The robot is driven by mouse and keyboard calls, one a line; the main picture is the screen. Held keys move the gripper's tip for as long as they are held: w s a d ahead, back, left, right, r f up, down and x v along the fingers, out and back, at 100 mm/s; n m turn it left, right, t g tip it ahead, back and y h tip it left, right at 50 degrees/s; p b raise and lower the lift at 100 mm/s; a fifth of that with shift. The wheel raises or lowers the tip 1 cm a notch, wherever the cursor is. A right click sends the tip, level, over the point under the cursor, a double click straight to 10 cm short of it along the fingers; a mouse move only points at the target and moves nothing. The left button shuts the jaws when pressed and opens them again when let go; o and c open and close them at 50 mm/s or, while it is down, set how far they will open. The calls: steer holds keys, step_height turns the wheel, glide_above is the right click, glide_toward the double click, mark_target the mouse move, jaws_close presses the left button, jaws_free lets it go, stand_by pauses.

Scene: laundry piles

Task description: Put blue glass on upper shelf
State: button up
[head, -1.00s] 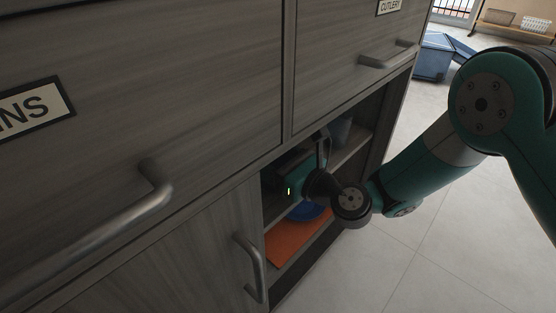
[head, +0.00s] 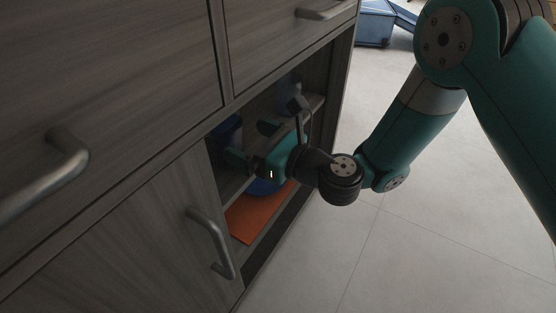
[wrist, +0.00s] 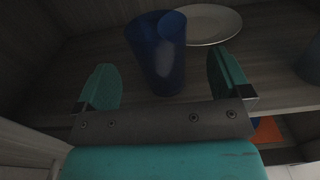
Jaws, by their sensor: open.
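The blue glass (wrist: 158,55) stands on the upper shelf (wrist: 262,70) inside the cabinet, in the wrist view. It also shows dimly at the left of the cabinet opening in the head view (head: 227,130). My gripper (wrist: 165,85) is open, with one teal finger on each side of the glass and the glass a little beyond the fingertips' middle. I cannot tell whether a finger touches it. In the head view my gripper (head: 250,145) reaches into the open compartment at shelf height.
A white plate (wrist: 209,24) lies behind the glass, to its right. Below the shelf are a blue bowl (head: 264,187) and an orange mat (head: 258,214). A cabinet door with a handle (head: 212,243) is at the left. Clear floor lies to the right.

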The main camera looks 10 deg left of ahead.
steer(key=b+v, duration=0.6)
steer(key=b, duration=0.2)
steer(key=shift+d, duration=0.25)
steer(key=shift+s, duration=0.2)
steer(key=s+d+r+n+g+h, duration=0.1)
steer(key=s+d+n+g+h, duration=0.15)
steer(key=s+n, duration=0.45)
steer(key=s+d+r+n+g+h, duration=0.15)
steer(key=n+g, duration=0.25)
steer(key=n, duration=0.8)
steer(key=s+d+f+n+h, duration=0.1)
steer(key=s+d+n+h, duration=0.2)
steer(key=d, duration=0.5)
steer(key=s+d+n+h, duration=0.4)
steer(key=d+n, duration=0.3)
steer(key=d, duration=0.2)
steer(key=shift+f+h, duration=0.4)
steer(key=shift+h, duration=0.3)
steer(key=shift+s+g, duration=0.1)
steer(key=shift+g, duration=0.15)
